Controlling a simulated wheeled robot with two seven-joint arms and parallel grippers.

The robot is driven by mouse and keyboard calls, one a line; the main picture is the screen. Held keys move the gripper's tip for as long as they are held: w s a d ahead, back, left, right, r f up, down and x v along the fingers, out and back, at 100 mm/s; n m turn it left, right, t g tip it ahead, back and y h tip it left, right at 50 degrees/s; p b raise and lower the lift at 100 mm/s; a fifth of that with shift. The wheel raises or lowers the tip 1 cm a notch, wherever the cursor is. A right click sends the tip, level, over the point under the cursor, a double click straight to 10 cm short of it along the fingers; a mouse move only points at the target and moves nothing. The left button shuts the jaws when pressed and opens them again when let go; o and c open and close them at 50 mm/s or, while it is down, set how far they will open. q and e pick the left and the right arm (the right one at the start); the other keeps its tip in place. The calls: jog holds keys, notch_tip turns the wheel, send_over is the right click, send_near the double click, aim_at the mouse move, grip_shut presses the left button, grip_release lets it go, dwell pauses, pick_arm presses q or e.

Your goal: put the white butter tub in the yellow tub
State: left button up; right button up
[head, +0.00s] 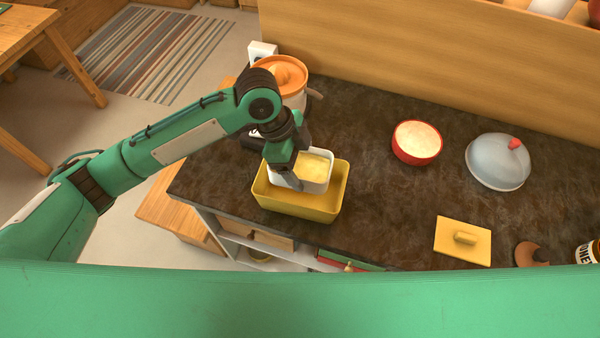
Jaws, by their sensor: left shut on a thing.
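The white butter tub (318,173), with pale yellow butter inside, is at the yellow tub (305,204) near the counter's front left. My left gripper (290,172) is shut on the white butter tub at its left side. The white tub is within the yellow tub's outline, its rim near or above the yellow rim. I cannot tell whether it touches the yellow tub's floor. My right gripper is not in view.
An orange-lidded pot (293,88) stands behind my left gripper. The dark counter (385,205) between is clear.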

aim_at(298, 173)
pick_arm(q)
notch_tip(298, 173, down, 2)
jog(key=shift+d+f, duration=0.1)
jog(key=shift+f, duration=0.05)
notch_tip(298, 173, down, 3)
jog(key=shift+f+p, duration=0.2)
jog(key=shift+p, duration=0.35)
jog(key=shift+f, duration=0.25)
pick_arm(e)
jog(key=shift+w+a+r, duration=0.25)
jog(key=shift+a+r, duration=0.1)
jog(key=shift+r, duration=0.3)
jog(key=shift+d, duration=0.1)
pick_arm(q)
jog(key=shift+f, duration=0.55)
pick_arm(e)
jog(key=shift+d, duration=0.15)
